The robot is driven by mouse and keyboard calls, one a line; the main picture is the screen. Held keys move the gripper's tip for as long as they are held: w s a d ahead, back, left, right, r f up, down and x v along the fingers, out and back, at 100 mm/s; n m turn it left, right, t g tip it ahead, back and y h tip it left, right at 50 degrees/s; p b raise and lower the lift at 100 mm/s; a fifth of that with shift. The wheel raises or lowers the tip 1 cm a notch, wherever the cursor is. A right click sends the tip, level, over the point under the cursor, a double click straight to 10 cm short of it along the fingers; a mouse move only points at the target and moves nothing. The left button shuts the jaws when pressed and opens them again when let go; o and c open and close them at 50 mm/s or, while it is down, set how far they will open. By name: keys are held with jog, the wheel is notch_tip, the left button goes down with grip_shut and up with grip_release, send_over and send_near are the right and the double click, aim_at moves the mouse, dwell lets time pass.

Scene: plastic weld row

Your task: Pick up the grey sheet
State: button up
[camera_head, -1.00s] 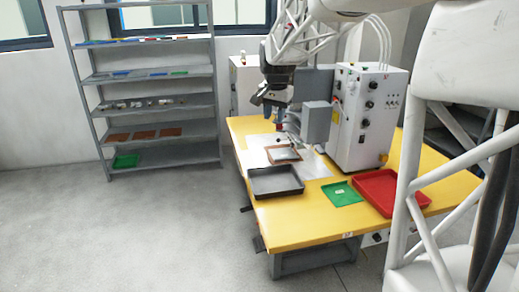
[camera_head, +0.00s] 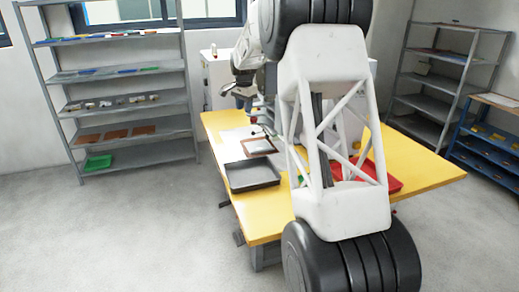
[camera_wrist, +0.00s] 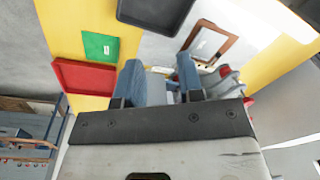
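A brown-edged frame (camera_head: 247,150) lies on the yellow table behind the dark tray, with a pale grey flat area (camera_head: 258,145) inside it. This may be the grey sheet, but I cannot tell sheet from backing. In the wrist view the brown frame (camera_wrist: 232,46) is at the upper right, its pale inside (camera_wrist: 208,41) bearing a small white mark. My gripper (camera_wrist: 160,80) is open, its two blue fingers wide apart with nothing held between them. In the head view my gripper (camera_head: 240,89) hangs above the table's far left part, above and apart from the frame.
The dark tray (camera_head: 253,186) stands at the table's left edge. A red tray (camera_wrist: 84,78) and a green sheet (camera_wrist: 100,46) lie on the table (camera_wrist: 62,22). A grey shelf (camera_head: 135,124) stands at the left. My arm hides the table's middle and most of the machine.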

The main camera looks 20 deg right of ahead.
jog(key=w+d+f+m, duration=0.2)
jog(key=w+d+f, duration=0.1)
jog(key=w+f, duration=0.35)
jog(key=w+d+f+m, duration=0.1)
jog(key=w+d+f, duration=0.1)
jog(key=w+f, duration=0.5)
jog(key=m+g, duration=0.1)
jog(key=m, duration=0.2)
send_near(251, 150)
jog(key=s, duration=0.4)
jog(key=shift+s+a+r, duration=0.15)
jog(key=shift+s+a, duration=0.2)
jog(key=shift+a, duration=0.05)
jog(key=shift+f, duration=1.35)
jog(key=shift+f, duration=2.55)
